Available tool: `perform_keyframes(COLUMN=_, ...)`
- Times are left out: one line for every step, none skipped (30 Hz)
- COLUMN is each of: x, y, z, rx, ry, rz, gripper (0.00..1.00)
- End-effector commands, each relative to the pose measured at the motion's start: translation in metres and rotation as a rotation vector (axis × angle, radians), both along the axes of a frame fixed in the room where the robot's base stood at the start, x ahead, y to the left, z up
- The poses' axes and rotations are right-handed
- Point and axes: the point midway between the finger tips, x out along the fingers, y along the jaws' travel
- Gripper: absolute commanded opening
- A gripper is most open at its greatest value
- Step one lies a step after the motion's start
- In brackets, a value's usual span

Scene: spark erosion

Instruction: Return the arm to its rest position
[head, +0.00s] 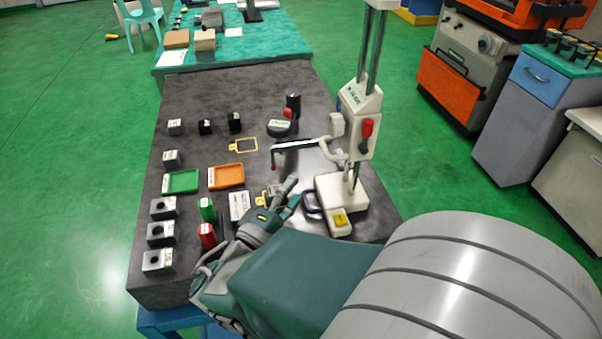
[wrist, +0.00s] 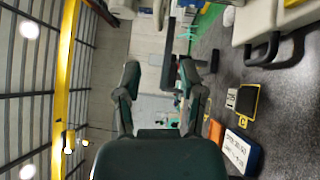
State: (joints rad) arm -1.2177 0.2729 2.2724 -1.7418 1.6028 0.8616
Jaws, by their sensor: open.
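My arm (head: 300,275) reaches in from the lower right of the head view, over the near edge of the dark stone table. My gripper (head: 291,194) is low over the near part of the table, left of the white stand's base. In the wrist view my gripper (wrist: 162,75) shows two dark green fingers spread apart with nothing between them. The wrist view is turned on its side, with the ceiling at left and the tabletop at right. The gap above the tabletop under the gripper is hard to judge.
The white height stand (head: 340,195) is close right of my gripper. A red block (head: 207,236), a green block (head: 207,209), an orange tray (head: 226,176) and a green tray (head: 181,182) lie left. Holed grey blocks (head: 160,234) line the left edge. Green floor (head: 75,180) is clear.

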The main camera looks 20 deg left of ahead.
Motion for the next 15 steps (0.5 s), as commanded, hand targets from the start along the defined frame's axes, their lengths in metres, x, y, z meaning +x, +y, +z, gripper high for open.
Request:
perform_keyframes(x=0.000, y=0.000, z=0.000, rx=0.000, ry=0.000, rz=0.000, gripper=0.51)
perform_keyframes(x=0.000, y=0.000, z=0.000, rx=0.000, ry=0.000, rz=0.000, gripper=0.51)
perform_keyframes(x=0.000, y=0.000, z=0.000, rx=0.000, ry=0.000, rz=0.000, gripper=0.51)
perform_keyframes(x=0.000, y=0.000, z=0.000, rx=0.000, ry=0.000, rz=0.000, gripper=0.51)
perform_keyframes(x=0.000, y=0.000, z=0.000, rx=0.000, ry=0.000, rz=0.000, gripper=0.51)
perform_keyframes(x=0.001, y=-0.001, z=0.000, rx=0.001, ry=0.002, rz=-0.004, gripper=0.51)
perform_keyframes(x=0.002, y=-0.004, z=0.001, rx=0.003, ry=0.007, rz=-0.014, gripper=0.51)
perform_keyframes(x=0.004, y=-0.009, z=0.002, rx=0.007, ry=0.015, rz=-0.029, gripper=0.51)
perform_keyframes(x=0.009, y=-0.021, z=0.002, rx=0.014, ry=0.036, rz=-0.066, gripper=0.51)
perform_keyframes(x=0.013, y=-0.033, z=0.004, rx=0.022, ry=0.057, rz=-0.103, gripper=0.51)
perform_keyframes(x=0.017, y=-0.047, z=0.004, rx=0.034, ry=0.085, rz=-0.146, gripper=0.51)
perform_keyframes(x=0.023, y=-0.071, z=0.005, rx=0.055, ry=0.129, rz=-0.217, gripper=0.51)
perform_keyframes(x=0.026, y=-0.090, z=0.006, rx=0.075, ry=0.169, rz=-0.273, gripper=0.51)
perform_keyframes(x=0.028, y=-0.111, z=0.005, rx=0.100, ry=0.212, rz=-0.333, gripper=0.51)
perform_keyframes(x=0.028, y=-0.137, z=0.004, rx=0.135, ry=0.271, rz=-0.408, gripper=0.51)
